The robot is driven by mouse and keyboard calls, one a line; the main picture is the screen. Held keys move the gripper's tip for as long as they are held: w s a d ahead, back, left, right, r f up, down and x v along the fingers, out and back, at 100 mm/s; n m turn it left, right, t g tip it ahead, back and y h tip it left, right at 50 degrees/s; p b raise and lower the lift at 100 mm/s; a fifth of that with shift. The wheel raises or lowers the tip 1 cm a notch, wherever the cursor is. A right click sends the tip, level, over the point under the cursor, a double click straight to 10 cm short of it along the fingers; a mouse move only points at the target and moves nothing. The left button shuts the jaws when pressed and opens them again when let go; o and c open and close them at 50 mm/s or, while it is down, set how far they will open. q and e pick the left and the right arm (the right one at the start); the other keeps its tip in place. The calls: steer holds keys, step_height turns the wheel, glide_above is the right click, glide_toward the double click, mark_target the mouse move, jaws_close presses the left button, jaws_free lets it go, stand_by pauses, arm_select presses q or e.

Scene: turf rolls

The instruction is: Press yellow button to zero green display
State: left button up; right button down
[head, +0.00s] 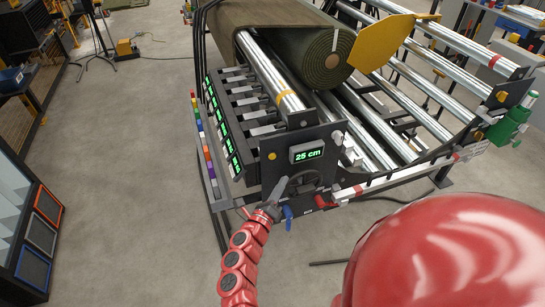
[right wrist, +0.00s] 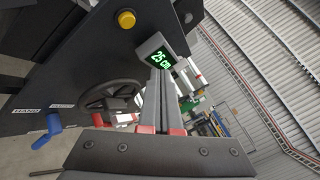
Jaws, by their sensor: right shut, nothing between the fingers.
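The yellow button (head: 272,156) is a small round knob on the machine's dark end panel. The green display (head: 307,152) sits to its right and reads "25 cm". In the right wrist view, the yellow button (right wrist: 126,19) is at the upper left and the display (right wrist: 162,57), tilted, is right of it. My right gripper (head: 280,183) is shut and empty, below the button in the head view. In the right wrist view its closed fingers (right wrist: 158,80) point toward the display's lower side, apart from the button. My left gripper is not in view.
A black handwheel (right wrist: 112,97) and blue lever (right wrist: 47,131) are on the panel near my right gripper. A turf roll (head: 328,60) lies on the machine's metal rollers. Several other green displays (head: 222,125) line its left side. Open floor (head: 130,150) lies left.

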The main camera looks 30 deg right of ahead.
mark_target(272, 156)
steer(key=w+d+b, duration=0.1)
steer(key=w+d, duration=0.1)
steer(key=w, duration=0.5)
steer(key=shift+b, duration=0.3)
steer(key=shift+r, duration=0.1)
steer(key=shift+w, duration=0.1)
stand_by(1.5)
steer(key=shift+w+b, duration=0.4)
steer(key=shift+b, duration=0.3)
